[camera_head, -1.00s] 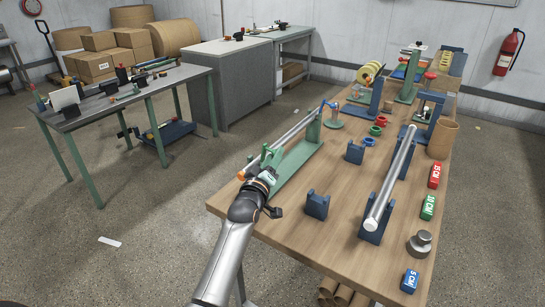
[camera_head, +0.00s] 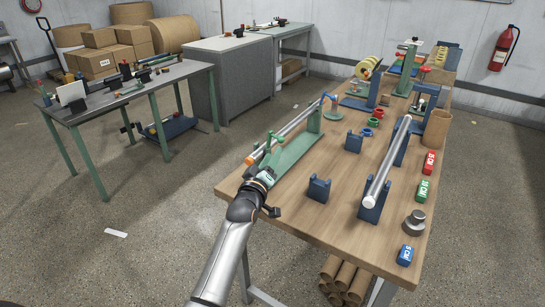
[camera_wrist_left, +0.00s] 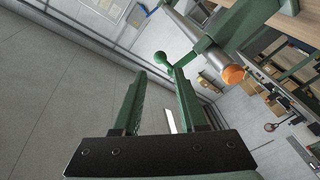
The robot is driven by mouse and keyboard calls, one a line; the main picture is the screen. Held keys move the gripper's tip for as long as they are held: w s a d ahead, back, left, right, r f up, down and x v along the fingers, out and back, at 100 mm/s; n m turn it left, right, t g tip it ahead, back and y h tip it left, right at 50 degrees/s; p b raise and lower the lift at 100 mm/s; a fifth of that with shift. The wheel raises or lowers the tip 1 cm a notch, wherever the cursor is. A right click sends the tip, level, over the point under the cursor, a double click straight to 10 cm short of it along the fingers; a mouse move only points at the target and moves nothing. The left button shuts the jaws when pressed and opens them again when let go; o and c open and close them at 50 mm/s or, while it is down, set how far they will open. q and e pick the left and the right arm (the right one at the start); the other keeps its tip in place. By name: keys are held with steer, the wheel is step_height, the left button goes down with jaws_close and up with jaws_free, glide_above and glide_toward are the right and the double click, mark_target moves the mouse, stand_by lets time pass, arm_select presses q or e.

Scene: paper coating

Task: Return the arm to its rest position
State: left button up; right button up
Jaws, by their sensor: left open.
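My left arm reaches up from the bottom of the head view. Its gripper (camera_head: 268,177) is at the near left edge of the wooden table, close to the near end of a green stand (camera_head: 298,152) that carries a metal rod with an orange tip (camera_head: 250,160). In the left wrist view the two green fingers (camera_wrist_left: 158,95) are apart with nothing between them. The orange tip (camera_wrist_left: 233,74) and a green ball knob (camera_wrist_left: 161,58) show just beyond the fingers. Whether the gripper touches the stand cannot be told. My right gripper is not in view.
The wooden table (camera_head: 290,214) holds a long metal roller (camera_head: 388,165) on blue supports, a loose blue bracket (camera_head: 319,188), a metal weight (camera_head: 414,221) and labelled red, green and blue blocks (camera_head: 406,255). Open floor (camera_head: 150,240) lies left of the table.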

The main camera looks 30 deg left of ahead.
arm_select(q)
steer(key=s+d+f+m+g+h, duration=0.25)
steer(key=s+d+f+m, duration=0.25)
steer(key=s+f, duration=0.7)
steer(key=s+d+f+m+g+h, duration=0.2)
steer(key=s+d+f+m+g, duration=0.3)
steer(key=s+f, duration=0.6)
steer(key=s+d+f+m, duration=0.1)
steer(key=s+d+f, duration=0.1)
steer(key=s, duration=0.5)
steer(key=s+d+f+m+g+h, duration=0.1)
steer(key=s+d+f+m, duration=0.1)
steer(key=s, duration=0.4)
steer(key=shift+s+d+f, duration=0.35)
steer(key=shift+d+f, duration=0.15)
steer(key=shift+d, duration=0.35)
